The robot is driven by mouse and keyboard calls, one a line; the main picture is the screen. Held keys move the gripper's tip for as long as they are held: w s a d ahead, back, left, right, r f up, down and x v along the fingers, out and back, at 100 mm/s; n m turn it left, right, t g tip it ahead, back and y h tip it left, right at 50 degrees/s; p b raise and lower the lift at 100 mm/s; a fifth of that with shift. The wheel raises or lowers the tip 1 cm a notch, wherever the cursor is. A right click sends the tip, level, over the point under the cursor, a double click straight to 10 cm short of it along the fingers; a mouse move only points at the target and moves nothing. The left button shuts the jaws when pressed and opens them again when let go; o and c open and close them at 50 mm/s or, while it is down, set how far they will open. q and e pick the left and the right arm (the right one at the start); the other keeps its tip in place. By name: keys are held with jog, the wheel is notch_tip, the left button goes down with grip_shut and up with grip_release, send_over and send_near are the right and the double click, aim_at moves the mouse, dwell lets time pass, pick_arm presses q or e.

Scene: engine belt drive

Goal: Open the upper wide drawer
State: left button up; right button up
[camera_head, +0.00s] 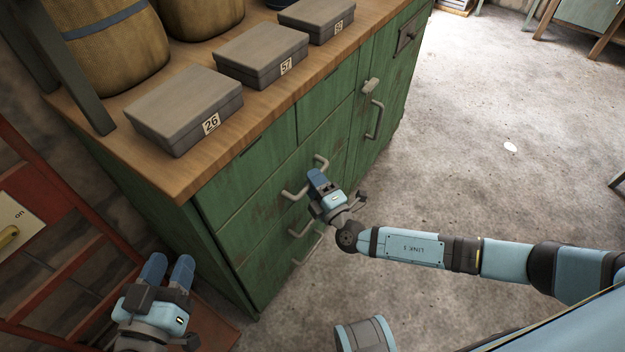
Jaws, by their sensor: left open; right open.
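The green cabinet (230,255) has wide drawer fronts on its near left part. The upper wide drawer (252,188) looks shut, with its front flush. Its grey handle (292,195) shows on both sides of my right gripper (318,178), which covers the middle. The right gripper is open at the handle; I cannot tell whether its fingers touch or straddle the bar. A lower handle (305,252) shows below, partly hidden by the gripper and wrist. My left gripper (168,268) is open and empty at the lower left, apart from the cabinet.
Grey boxes (180,105) marked with numbers and woven baskets (110,45) stand on the wooden top (225,140). A cabinet door handle (375,118) is further right. A red frame (60,265) stands at the left.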

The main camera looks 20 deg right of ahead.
jog(key=shift+w+a, duration=0.1)
jog(key=shift+w, duration=0.25)
pick_arm(q)
jog(key=shift+r, duration=0.1)
pick_arm(e)
grip_shut()
